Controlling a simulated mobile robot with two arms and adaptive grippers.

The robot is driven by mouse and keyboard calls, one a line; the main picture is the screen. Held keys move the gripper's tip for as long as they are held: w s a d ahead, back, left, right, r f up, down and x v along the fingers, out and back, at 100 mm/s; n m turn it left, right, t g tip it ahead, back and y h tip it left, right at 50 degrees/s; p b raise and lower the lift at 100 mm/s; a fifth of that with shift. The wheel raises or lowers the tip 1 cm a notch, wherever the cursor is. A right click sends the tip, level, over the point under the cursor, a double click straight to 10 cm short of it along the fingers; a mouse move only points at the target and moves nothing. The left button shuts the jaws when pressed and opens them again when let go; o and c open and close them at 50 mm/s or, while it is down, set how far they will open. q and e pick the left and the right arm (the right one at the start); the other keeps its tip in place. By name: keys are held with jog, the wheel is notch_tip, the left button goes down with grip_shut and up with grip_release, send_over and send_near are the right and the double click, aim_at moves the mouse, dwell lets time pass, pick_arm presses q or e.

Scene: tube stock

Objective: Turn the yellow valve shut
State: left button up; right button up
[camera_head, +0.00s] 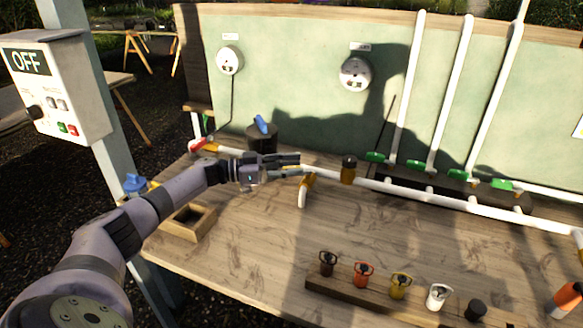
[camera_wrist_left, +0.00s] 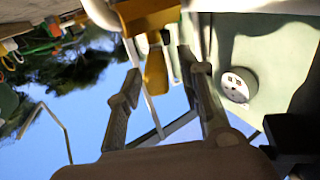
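The yellow valve (camera_head: 307,182) sits on the white pipe that runs along the back of the wooden bench. My left gripper (camera_head: 299,165) is just left of it, with its fingers pointing right toward it. In the left wrist view, the valve's yellow handle (camera_wrist_left: 155,72) hangs from a yellow body (camera_wrist_left: 148,14) and appears between the two fingertips. The left gripper is open, with visible gaps beside the handle; I cannot tell whether a finger touches it. My right gripper is not in view.
A brown-and-black fitting (camera_head: 348,170) sits on the pipe just right of the valve. Green valves (camera_head: 421,167) stand farther right. A wooden rack (camera_head: 344,287) with several coloured pieces lies in front. An empty wooden box (camera_head: 188,223) is below my arm. The bench middle is clear.

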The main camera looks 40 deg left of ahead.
aim_at(291, 167)
pick_arm(q)
notch_tip(291, 167, up, 10)
jog(key=shift+f, duration=0.1)
dwell(0.4)
